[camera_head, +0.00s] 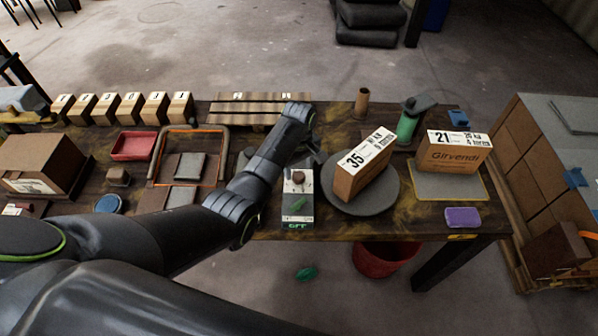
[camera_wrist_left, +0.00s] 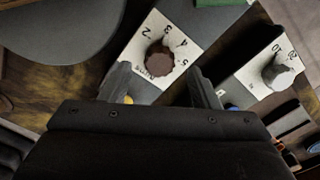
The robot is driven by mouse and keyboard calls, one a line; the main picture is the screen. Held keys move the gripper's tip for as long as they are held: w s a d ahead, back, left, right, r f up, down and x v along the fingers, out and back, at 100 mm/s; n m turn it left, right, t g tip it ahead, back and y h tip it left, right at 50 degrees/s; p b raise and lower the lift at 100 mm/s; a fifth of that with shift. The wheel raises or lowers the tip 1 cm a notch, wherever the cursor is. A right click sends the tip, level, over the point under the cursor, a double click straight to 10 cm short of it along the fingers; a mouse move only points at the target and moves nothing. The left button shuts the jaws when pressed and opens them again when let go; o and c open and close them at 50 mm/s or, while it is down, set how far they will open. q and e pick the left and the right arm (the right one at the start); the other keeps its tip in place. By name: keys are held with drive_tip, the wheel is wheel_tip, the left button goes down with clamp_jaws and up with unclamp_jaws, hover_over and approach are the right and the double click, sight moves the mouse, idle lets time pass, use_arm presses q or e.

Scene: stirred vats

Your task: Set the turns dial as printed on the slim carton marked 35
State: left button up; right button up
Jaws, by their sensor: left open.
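The slim carton marked 35 (camera_head: 362,165) stands on a round grey turntable (camera_head: 372,200), its 35 label on top and its orange-brown side facing me. A white dial plate with a brown round knob shows in the left wrist view (camera_wrist_left: 159,60); digits 2, 3, 4, 5 and the word TURNS, partly covered, surround the knob. My left gripper (camera_wrist_left: 160,84) is open, its two fingers on either side just short of the brown knob, and not closed on it. In the head view the gripper (camera_head: 312,158) is mostly hidden by its arm. My right gripper is not in view.
A second dial with a pale knob (camera_wrist_left: 278,73) and a 10 is at the right in the wrist view. A carton marked 21 (camera_head: 455,155) stands on a yellow-edged mat at right. A green bottle (camera_head: 407,125) and purple block (camera_head: 463,217) are nearby.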

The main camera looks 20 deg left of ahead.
sight(299, 177)
use_arm(q)
drive_tip(key=shift+f, duration=1.45)
drive_tip(key=c, duration=1)
